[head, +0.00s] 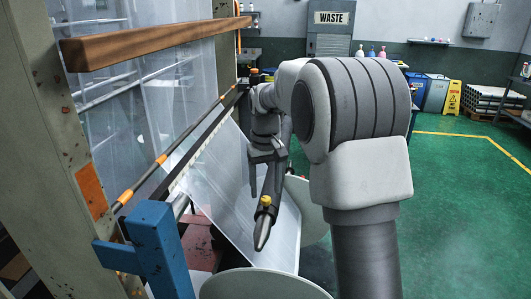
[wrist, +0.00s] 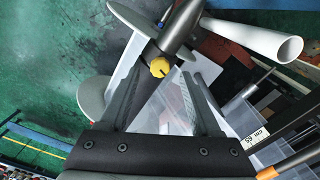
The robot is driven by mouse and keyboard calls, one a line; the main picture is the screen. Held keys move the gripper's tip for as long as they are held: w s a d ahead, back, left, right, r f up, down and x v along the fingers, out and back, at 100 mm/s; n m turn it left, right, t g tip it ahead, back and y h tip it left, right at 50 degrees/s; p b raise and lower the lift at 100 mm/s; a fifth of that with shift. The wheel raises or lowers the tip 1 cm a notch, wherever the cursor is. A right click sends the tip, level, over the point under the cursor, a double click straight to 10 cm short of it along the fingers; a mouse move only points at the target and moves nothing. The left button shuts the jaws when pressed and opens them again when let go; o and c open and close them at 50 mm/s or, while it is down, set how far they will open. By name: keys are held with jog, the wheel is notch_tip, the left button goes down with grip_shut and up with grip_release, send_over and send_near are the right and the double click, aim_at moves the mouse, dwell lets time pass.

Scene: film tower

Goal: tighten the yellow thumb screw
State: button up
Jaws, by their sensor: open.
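The yellow thumb screw (head: 266,200) sits on a dark grey, pointed metal piece (head: 263,230) in the middle of the head view. In the wrist view the thumb screw (wrist: 160,67) shows as a round yellow knob with a dark mark, on the grey metal piece (wrist: 176,32). My gripper (head: 261,189) is open and points down toward the screw. In the wrist view my gripper (wrist: 163,78) has its two fingers spread, with the knob at or just beyond the tips, nearer the left finger. No contact shows.
A clear film sheet (head: 225,185) slopes beside the arm, with pale discs below. A blue post (head: 158,245) and an orange-banded bar (head: 155,165) stand on the left. A pale tube (wrist: 255,40) lies right of the screw in the wrist view. Green floor (head: 450,200) is open on the right.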

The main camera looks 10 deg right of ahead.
aim_at(265, 198)
notch_tip(265, 198, up, 15)
jog(key=shift+p, duration=0.3)
jog(key=shift+s, duration=0.1)
jog(key=s+r+t, duration=0.2)
jog(key=s, duration=0.7)
jog(key=s+f+t, duration=0.1)
jog(key=s+f, duration=0.2)
jog(key=s, duration=0.3)
jog(key=s+f+t, duration=0.1)
jog(key=s+f, duration=0.2)
jog(key=s, duration=0.4)
jog(key=s+f+m+t, duration=0.1)
jog(key=s+f, duration=0.2)
jog(key=s, duration=0.3)
jog(key=shift+s+a+t, duration=0.2)
jog(key=shift+a+t, duration=0.1)
jog(key=shift+a, duration=0.05)
jog(key=shift+s+f, duration=0.25)
jog(key=shift+f, duration=0.05)
jog(key=shift+c, duration=1.1)
jog(key=shift+d, duration=0.15)
